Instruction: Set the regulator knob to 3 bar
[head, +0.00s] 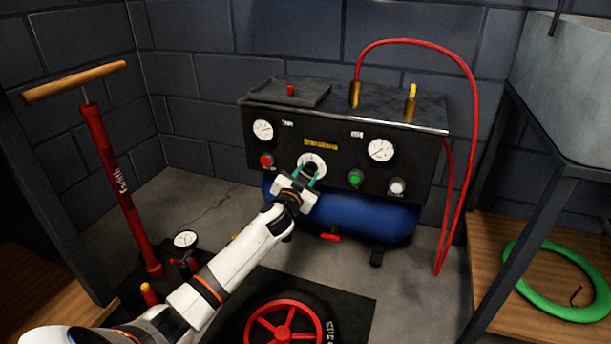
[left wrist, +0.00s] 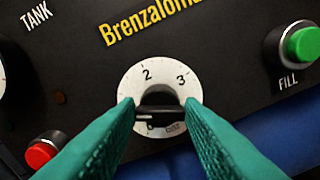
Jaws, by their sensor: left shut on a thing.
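The regulator knob (left wrist: 160,108) is black and sits at the centre of a white dial (left wrist: 137,82) on the compressor's black front panel. The dial shows a 2 at the upper left and a 3 at the upper right; its lower marks are partly hidden. The knob's bar lies nearly level in the left wrist view; I cannot tell for sure which mark it points to. My left gripper (left wrist: 161,115) has its teal fingers on both sides of the knob, shut on it. In the head view the white dial (head: 311,158) shows just above the gripper. My right gripper is not in view.
The panel has a red button (head: 266,160), a green FILL button (head: 355,178), a white knob (head: 397,186), a left gauge (head: 263,130) and a right gauge (head: 380,150). A red hose (head: 470,100) loops at the right. A red floor pump (head: 118,185) stands at the left.

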